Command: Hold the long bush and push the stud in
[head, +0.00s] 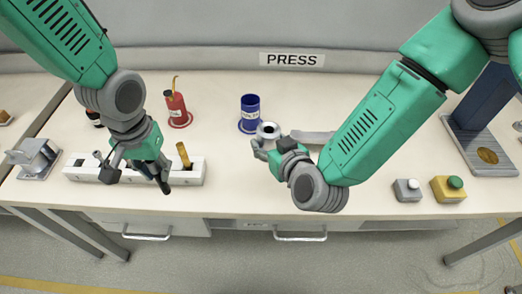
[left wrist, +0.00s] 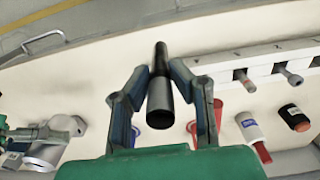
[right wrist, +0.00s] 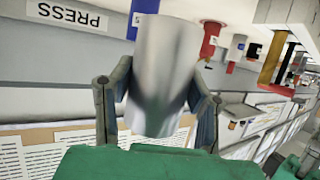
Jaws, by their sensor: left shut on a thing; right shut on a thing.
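My left gripper (head: 138,178) is above the front of the white rack. In the left wrist view it is shut on a dark cylindrical stud (left wrist: 160,105), which sticks out lengthwise between the fingers. My right gripper (head: 262,143) is over the middle of the table. It is shut on the silver long bush (right wrist: 163,65), a smooth wide cylinder. In the head view the bush (head: 268,130) shows its round open end facing up. The bush and stud are well apart, with the bush to the right.
The white slotted rack (head: 88,173) holds a brass-coloured piece (head: 183,155). A red container (head: 177,108) and a blue container (head: 249,112) stand behind. Right are a grey button box (head: 407,190), a yellow box with green button (head: 447,189) and a dark blue press (head: 480,110).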

